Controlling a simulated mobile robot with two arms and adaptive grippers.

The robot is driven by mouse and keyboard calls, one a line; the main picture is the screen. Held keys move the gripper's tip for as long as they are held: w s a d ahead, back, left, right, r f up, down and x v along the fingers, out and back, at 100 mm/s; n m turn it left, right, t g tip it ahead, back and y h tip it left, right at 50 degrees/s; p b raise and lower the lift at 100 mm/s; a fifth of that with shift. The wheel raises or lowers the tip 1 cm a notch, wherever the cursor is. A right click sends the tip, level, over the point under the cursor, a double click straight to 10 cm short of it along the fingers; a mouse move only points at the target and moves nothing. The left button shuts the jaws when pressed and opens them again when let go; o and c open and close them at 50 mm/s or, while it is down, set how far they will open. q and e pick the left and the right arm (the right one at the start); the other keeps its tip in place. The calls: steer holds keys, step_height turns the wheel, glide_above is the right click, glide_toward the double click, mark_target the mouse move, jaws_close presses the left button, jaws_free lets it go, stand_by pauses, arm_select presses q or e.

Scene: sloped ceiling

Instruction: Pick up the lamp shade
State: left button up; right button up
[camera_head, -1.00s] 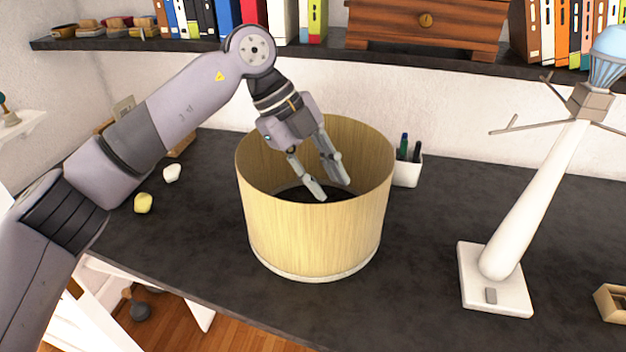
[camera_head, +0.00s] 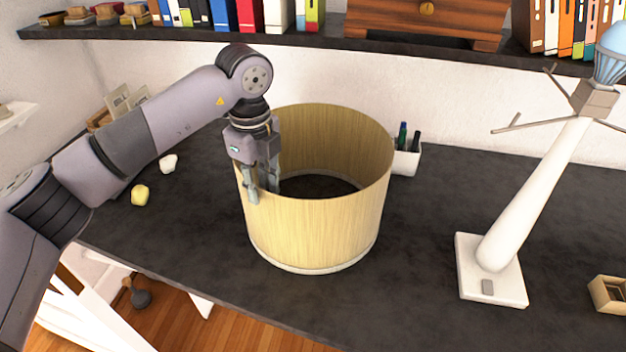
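The lamp shade (camera_head: 315,232) looks like a large, open-topped, light wood-grained cylinder with a pale bottom rim. It stands upright on the dark desk in the middle of the camera_head view. My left gripper (camera_head: 262,195) points down at the left part of its upper rim. One finger is in front of the outer wall, and the other is on the inner side with its tip hidden by the wall. The fingers are close together around the rim, but whether they press on it is unclear. My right gripper is not in view.
A white lamp stand (camera_head: 530,205) with branch-like arms stands at right. A white pen cup (camera_head: 406,162) is behind the shade. Two small stones, yellow (camera_head: 140,195) and white (camera_head: 168,164), lie at left. A shelf (camera_head: 180,42) with books runs above.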

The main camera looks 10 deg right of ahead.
arm_select(q)
steer(key=shift+f+p, duration=0.3)
steer(key=shift+f, duration=0.25)
step_height(320, 180, down, 4)
steer(key=shift+s+a+f+p, duration=0.1)
steer(key=shift+f+p, duration=0.15)
steer(key=shift+p, duration=0.5)
jaws_close()
steer(key=shift+r, duration=0.1)
